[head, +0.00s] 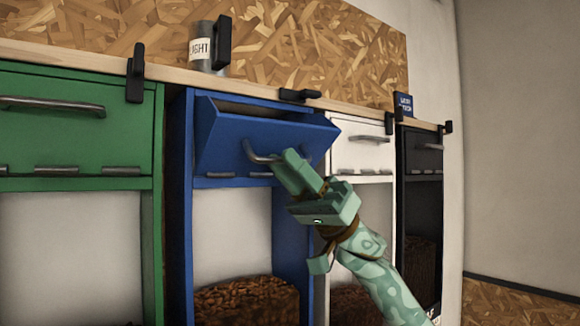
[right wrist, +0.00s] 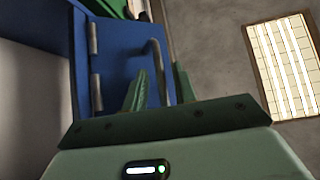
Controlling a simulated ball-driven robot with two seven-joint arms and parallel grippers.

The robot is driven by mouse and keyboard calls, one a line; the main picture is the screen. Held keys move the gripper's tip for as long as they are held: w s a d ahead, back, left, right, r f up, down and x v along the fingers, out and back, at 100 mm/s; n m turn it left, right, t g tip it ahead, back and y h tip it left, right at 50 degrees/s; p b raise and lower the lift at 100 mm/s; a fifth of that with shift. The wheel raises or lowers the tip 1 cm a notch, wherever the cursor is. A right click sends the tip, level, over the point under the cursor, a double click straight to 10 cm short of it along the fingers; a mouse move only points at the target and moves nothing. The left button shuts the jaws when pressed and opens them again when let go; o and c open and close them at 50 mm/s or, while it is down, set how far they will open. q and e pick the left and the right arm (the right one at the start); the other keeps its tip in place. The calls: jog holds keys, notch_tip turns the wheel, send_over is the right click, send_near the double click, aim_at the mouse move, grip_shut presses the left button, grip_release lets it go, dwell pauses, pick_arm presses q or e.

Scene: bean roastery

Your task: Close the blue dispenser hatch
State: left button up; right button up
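The blue dispenser hatch (head: 262,139) is tilted open, its top edge leaning out from the blue frame (head: 181,190) and its lower edge at the hinges. A dark gap shows behind its top. Its curved metal handle (head: 262,155) is on the front face. My right gripper (head: 285,165) is at the handle's right end. In the right wrist view, the handle (right wrist: 158,65) passes between the two spread fingers (right wrist: 160,85), with narrow gaps showing beside it. The blue hatch (right wrist: 115,65) also shows there. My left gripper is out of view.
A green hatch (head: 75,120) at left, a white hatch (head: 360,152) and a black hatch (head: 427,155) at right are shut. A wooden rail (head: 60,52) with dark latches runs above. A labelled canister (head: 200,47) stands on top. Dark beans (head: 245,300) lie below.

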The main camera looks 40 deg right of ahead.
grip_shut()
